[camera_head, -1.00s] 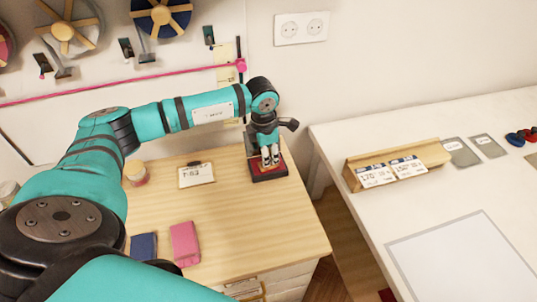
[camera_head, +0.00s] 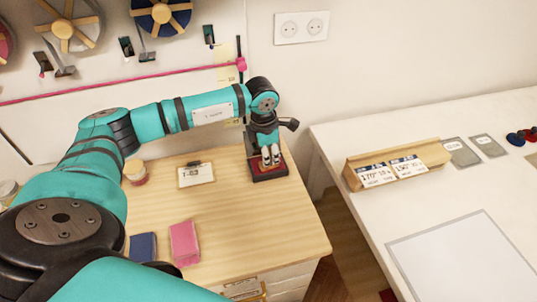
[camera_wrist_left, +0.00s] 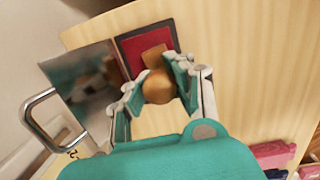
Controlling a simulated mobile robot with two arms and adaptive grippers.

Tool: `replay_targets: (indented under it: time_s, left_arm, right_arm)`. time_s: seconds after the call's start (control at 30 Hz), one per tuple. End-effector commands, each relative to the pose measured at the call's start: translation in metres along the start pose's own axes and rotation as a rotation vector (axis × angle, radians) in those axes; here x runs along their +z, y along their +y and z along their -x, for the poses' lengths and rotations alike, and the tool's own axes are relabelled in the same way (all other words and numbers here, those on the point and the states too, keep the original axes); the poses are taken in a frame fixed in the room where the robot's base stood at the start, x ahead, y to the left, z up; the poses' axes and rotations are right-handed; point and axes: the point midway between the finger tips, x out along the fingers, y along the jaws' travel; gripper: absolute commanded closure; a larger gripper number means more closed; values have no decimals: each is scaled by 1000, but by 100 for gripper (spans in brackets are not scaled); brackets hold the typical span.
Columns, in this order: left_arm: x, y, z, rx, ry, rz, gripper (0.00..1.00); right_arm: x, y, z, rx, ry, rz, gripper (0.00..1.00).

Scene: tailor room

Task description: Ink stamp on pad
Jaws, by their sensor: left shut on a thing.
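The ink pad (camera_head: 284,171) is a dark tray with a red surface on the right part of the wooden cabinet top. It also shows in the left wrist view (camera_wrist_left: 134,54). My left gripper (camera_head: 270,160) points down over the pad, and in the left wrist view (camera_wrist_left: 157,85) it is shut on the round wooden knob of the stamp (camera_wrist_left: 158,88). The stamp's wooden block lies over the red pad area; I cannot tell for sure whether it touches. My right gripper is not in view.
An open metal lid (camera_wrist_left: 95,85) stands beside the pad. A T-03 card (camera_head: 196,175), a jar (camera_head: 135,172), and pink (camera_head: 185,243) and blue (camera_head: 143,247) folded cloths lie on the cabinet top. A white table (camera_head: 350,135) with a wooden card holder (camera_head: 435,152) stands at right, across a gap.

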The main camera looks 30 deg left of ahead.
Motion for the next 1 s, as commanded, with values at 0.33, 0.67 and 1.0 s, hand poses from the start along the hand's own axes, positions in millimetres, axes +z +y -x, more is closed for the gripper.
replay_targets:
  time_s: [0.33,0.67,1.0]
  left_arm:
    - [-4,-6,-4,-14,17,-4,100]
    - [0,-2,25,-9,12,-3,100]
    - [4,1,55,-5,7,-2,100]
  right_arm:
    - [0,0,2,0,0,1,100]
    - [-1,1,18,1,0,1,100]
    - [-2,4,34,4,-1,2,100]
